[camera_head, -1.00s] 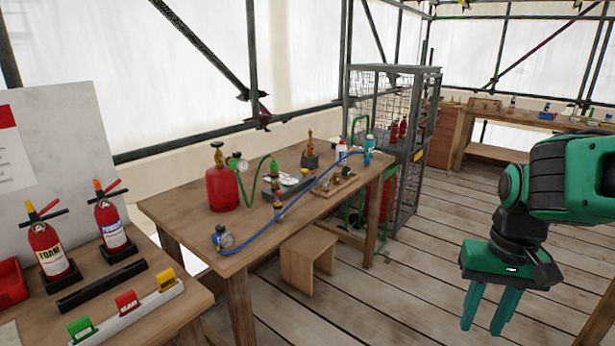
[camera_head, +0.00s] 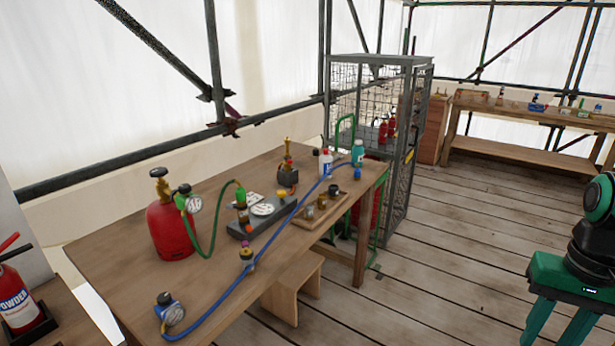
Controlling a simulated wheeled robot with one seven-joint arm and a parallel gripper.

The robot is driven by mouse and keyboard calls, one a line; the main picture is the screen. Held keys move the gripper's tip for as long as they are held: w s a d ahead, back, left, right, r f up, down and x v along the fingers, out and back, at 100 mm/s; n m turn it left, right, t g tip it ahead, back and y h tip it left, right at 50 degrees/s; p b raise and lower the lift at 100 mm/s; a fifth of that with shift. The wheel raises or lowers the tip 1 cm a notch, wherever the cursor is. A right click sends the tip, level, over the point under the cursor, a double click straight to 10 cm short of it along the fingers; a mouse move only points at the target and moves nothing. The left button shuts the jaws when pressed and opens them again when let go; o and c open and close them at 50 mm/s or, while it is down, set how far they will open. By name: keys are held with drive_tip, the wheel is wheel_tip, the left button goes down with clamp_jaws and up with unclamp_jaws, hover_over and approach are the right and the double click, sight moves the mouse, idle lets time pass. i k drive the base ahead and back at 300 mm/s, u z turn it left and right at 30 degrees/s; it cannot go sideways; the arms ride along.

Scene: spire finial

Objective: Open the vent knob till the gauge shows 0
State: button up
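A grey block (camera_head: 262,219) with a round white dial lies on the workbench, with a small yellow knob (camera_head: 281,194) at its right end. A green regulator with a round gauge (camera_head: 194,205) sits on a red cylinder (camera_head: 171,231). A blue-cased gauge (camera_head: 173,313) lies at the bench's near edge on a blue hose. I cannot tell which knob is the vent knob, and the dials are too small to read. My gripper (camera_head: 558,322) hangs at lower right, fingers apart, empty, away from the bench.
The wooden workbench (camera_head: 125,258) also holds a wooden tray (camera_head: 322,222) of small parts and bottles (camera_head: 358,153). A stool (camera_head: 292,290) stands under its front edge. A wire cage (camera_head: 408,190) stands beyond. The plank floor (camera_head: 440,265) at right is clear.

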sight(281, 193)
drive_tip(key=u, duration=0.15)
drive_tip(key=i, duration=1.05)
drive_tip(key=u, duration=0.4)
